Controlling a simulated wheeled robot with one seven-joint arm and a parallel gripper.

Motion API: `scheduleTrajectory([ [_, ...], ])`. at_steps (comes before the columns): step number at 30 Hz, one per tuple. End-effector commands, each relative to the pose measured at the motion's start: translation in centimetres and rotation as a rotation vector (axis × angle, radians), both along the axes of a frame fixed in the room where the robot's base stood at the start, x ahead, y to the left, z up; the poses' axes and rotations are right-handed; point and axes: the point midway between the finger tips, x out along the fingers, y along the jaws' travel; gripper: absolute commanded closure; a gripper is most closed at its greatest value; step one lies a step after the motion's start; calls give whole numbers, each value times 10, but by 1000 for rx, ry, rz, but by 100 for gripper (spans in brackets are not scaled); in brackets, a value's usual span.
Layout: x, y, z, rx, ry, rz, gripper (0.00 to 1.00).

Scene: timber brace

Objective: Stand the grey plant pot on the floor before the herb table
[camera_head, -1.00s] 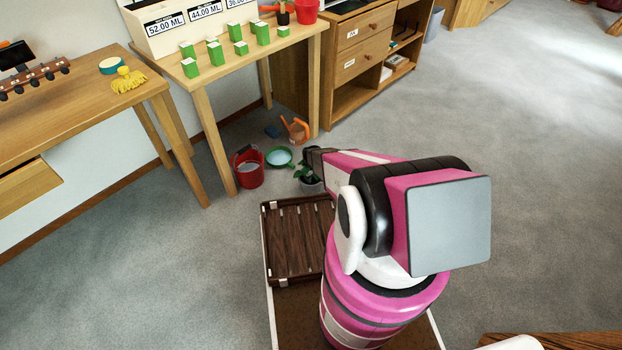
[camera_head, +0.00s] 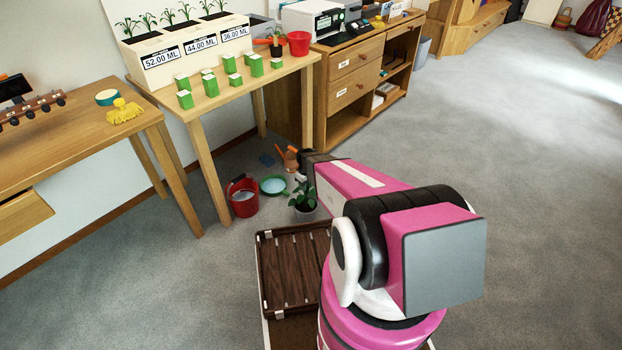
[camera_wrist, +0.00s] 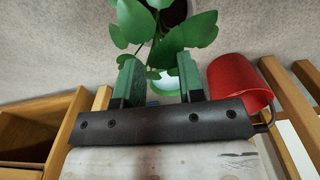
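The grey plant pot (camera_head: 304,213) with a leafy green plant appears to stand upright on the floor, just beyond my brown slatted tray and before the herb table (camera_head: 262,85). My gripper (camera_head: 301,178) is above and just behind the plant, apart from the pot. In the wrist view my gripper (camera_wrist: 160,75) has its two green-padded fingers spread with nothing held between them. The plant's leaves (camera_wrist: 165,28) and dark soil show at the top there, beyond the fingertips. Most of the pot's wall is hidden by leaves or out of frame.
A red bucket (camera_head: 242,197) and a green basin (camera_head: 273,185) stand on the floor left of the pot. An orange watering can (camera_head: 291,160) is behind. The drawer cabinet (camera_head: 352,85) is beyond. Open carpet lies to the right.

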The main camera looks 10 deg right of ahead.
Motion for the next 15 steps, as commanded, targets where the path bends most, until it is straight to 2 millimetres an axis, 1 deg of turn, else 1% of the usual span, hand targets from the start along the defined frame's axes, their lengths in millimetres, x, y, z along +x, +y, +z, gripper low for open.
scheduleTrajectory([
  [1,-24,0,41,0,-4,-42,64],
  [2,-33,0,61,0,-6,-72,64],
  [3,-47,0,89,1,-7,-114,64],
  [5,-70,0,130,1,-7,-182,64],
  [6,-85,0,155,1,-9,-228,64],
  [8,-109,0,191,1,-9,-294,64],
  [9,-124,0,212,1,-8,-335,64],
  [12,-157,0,255,2,-8,-426,64],
  [15,-181,0,283,3,-8,-494,64],
])
